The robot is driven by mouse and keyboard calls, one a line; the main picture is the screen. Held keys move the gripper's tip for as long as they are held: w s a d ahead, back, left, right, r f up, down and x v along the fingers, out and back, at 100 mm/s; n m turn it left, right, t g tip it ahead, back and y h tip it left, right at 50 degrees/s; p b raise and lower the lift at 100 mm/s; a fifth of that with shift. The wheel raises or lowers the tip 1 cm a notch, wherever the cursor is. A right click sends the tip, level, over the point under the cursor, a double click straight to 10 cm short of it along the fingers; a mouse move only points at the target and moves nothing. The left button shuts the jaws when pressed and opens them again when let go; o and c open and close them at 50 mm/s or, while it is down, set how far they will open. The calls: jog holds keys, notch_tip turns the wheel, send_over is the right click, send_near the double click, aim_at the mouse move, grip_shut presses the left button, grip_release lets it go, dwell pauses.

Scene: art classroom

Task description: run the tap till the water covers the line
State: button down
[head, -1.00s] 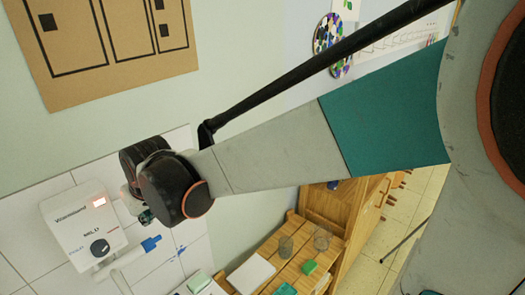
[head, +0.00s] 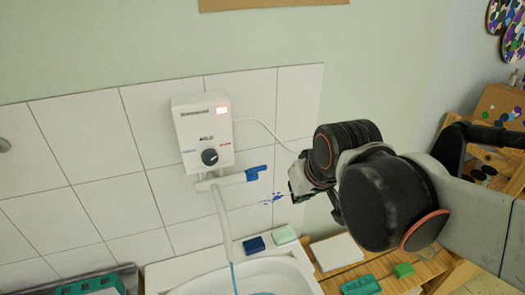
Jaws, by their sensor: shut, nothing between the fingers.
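A white wall water heater (head: 205,125) with a black dial and a lit red display hangs on the tiles. Below it is the white tap (head: 225,225) with a blue lever (head: 256,173) pointing right. A thin blue stream (head: 234,280) comes from the spout's end, down towards the white basin (head: 292,262) at the bottom edge. Bluish water (head: 262,293) shows at the frame's lower edge; no line is in view. My gripper (head: 298,193) is shut and empty, to the right of the blue lever and apart from it. Its fingers are small and partly hidden by my wrist.
A dark blue sponge (head: 254,245) and a pale green block (head: 284,235) lie on the basin's back rim. A wooden table with a white pad (head: 337,251) and green blocks (head: 360,286) stands right. A green crate (head: 92,286) is bottom left.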

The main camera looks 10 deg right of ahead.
jog(key=s+d+f+b, duration=0.3)
jog(key=s+f+b, duration=0.2)
jog(key=f+b, duration=0.3)
jog(key=w+a+r+g+p, duration=0.2)
jog(key=w+a+r+p, duration=0.2)
jog(key=w+r+p, duration=0.35)
jog(key=w+a+r+n+g+p, duration=0.1)
jog(key=w+a+r+p, duration=0.2)
jog(key=w+r+p, duration=0.45)
jog(key=w+a+r+g+p, duration=0.2)
jog(key=w+a+r+p, duration=0.2)
jog(key=w+r+p, duration=0.3)
jog(key=f, duration=0.4)
jog(key=s+f+p, duration=0.1)
jog(key=f, duration=0.3)
jog(key=f+p, duration=0.1)
jog(key=f, duration=0.3)
jog(key=shift+s+d+f, duration=0.15)
jog(key=shift+s+f, duration=0.1)
jog(key=shift+f, duration=0.35)
jog(key=shift+s, duration=0.1)
